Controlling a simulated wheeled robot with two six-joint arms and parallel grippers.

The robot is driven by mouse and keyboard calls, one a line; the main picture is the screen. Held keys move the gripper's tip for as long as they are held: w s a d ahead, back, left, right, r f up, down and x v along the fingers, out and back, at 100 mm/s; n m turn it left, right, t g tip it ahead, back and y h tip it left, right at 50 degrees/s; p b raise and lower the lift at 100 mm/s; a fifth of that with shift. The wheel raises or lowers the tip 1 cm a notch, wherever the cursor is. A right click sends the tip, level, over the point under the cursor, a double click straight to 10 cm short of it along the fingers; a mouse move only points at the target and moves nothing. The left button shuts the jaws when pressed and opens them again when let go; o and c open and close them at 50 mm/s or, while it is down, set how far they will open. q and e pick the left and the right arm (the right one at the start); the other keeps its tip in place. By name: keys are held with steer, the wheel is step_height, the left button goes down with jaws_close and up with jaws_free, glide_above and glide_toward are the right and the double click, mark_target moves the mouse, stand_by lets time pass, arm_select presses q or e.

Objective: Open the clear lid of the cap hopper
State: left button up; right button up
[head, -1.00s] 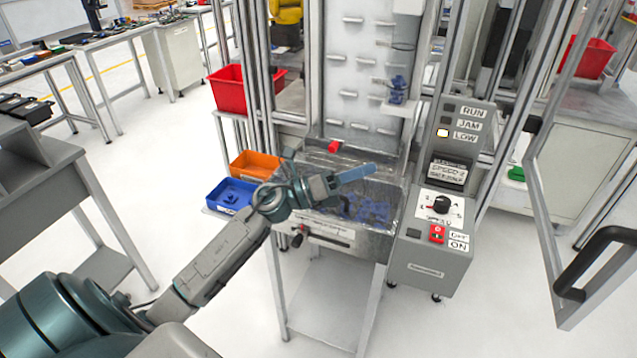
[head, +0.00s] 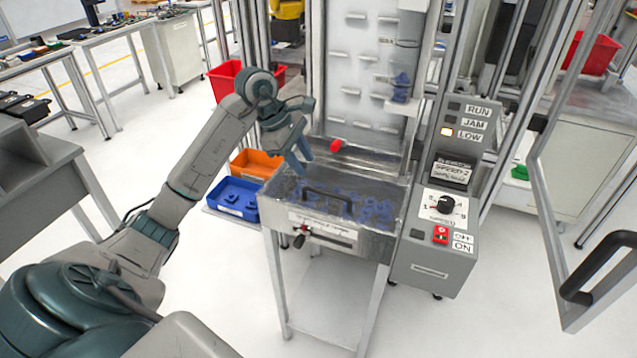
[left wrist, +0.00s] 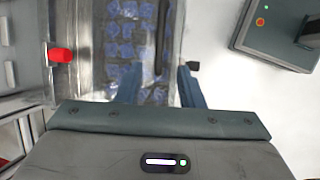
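The cap hopper (head: 345,238) is a grey metal bin holding many blue caps. Its clear lid (head: 372,192) lies over the caps and looks shut, with a dark bar handle (head: 328,197) across it. The handle also shows in the left wrist view (left wrist: 162,40), running between the lines of my fingers, nearer the right one. My left gripper (head: 300,168) is above the hopper's back left part, fingers pointing down. In the left wrist view its two fingers (left wrist: 159,84) stand apart with nothing held between them. My right gripper is out of view.
A control box (head: 432,262) with dial and switches stands right of the hopper. Orange (head: 256,164) and blue (head: 232,198) bins sit on the left. A red tab (head: 336,146) is at the hopper's back. An open door frame with a black handle (head: 592,266) stands far right.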

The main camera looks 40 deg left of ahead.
mark_target(322, 191)
arm_select(q)
steer(key=p+x, duration=0.2)
steer(key=x, duration=0.6)
steer(key=shift+d+f, duration=0.15)
steer(key=shift+f, duration=0.25)
steer(key=shift+c, duration=0.7)
jaws_close()
